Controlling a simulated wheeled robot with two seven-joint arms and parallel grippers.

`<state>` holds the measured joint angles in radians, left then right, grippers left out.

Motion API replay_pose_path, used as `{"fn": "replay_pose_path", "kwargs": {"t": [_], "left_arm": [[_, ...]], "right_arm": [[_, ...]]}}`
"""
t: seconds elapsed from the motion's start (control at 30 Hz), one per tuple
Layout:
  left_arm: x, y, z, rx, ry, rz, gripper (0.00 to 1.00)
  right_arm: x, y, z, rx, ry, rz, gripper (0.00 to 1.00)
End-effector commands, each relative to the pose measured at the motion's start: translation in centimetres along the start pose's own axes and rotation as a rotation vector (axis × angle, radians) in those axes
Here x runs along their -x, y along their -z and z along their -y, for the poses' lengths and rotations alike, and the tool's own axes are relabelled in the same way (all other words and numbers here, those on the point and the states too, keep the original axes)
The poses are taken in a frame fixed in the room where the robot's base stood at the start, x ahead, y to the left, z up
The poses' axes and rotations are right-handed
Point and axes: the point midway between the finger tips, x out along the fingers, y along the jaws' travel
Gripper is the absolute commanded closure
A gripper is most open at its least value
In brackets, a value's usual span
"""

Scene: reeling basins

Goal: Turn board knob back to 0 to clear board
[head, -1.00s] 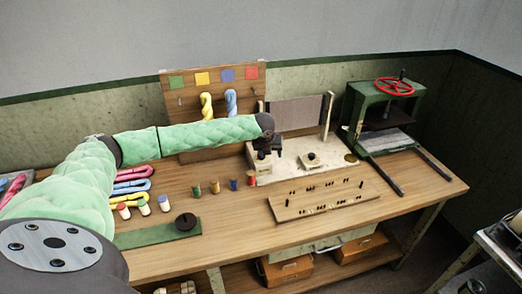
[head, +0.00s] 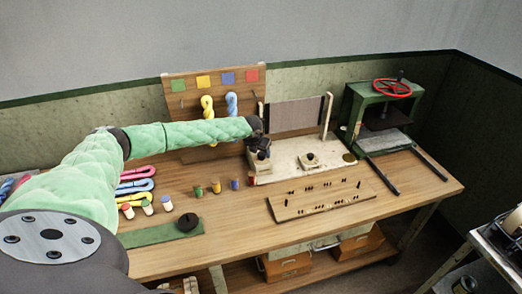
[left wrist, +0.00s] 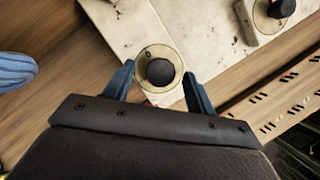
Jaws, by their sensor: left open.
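A dark round knob (left wrist: 159,72) sits on a pale round dial with a "0" mark, on the cream base plate (left wrist: 118,22). In the left wrist view it lies between the two blue fingers of my left gripper (left wrist: 158,82), which is open with a gap on each side. In the head view my left gripper (head: 260,153) is over the left end of the cream base plate (head: 285,166) and hides this knob. A second dark knob (head: 309,159) stands farther right on the plate; it also shows in the left wrist view (left wrist: 281,8). My right gripper is not in view.
A wooden pegged board (head: 320,198) lies in front of the plate. Several coloured spools (head: 215,187) stand to the left. A grey panel (head: 297,114) between posts rises behind. A green press (head: 383,115) stands at the right.

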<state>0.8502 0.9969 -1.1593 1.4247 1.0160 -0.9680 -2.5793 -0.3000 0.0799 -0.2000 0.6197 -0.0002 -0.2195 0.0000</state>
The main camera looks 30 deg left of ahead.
Motion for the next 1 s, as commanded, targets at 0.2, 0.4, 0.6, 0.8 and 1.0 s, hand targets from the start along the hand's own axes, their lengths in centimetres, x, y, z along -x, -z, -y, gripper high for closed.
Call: {"fn": "replay_pose_path", "kwargs": {"t": [0.2, 0.4, 0.6, 0.8, 1.0], "left_arm": [[-1.15, 0.05, -0.03, 0.0, -0.001, -0.001, 0.44], [-1.26, 0.07, -0.01, 0.0, -0.001, 0.0, 0.44], [-1.23, 0.06, 0.0, 0.0, 0.0, 0.0, 0.74], [-1.21, 0.05, -0.02, 0.002, -0.001, 0.0, 0.89], [-1.22, 0.04, 0.04, 0.03, -0.012, 0.001, 0.89]], "right_arm": [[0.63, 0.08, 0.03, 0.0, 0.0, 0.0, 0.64], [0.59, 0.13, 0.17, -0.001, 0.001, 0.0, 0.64], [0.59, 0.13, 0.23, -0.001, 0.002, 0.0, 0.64], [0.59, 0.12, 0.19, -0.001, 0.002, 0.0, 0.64], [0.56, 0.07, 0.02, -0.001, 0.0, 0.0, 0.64]]}}
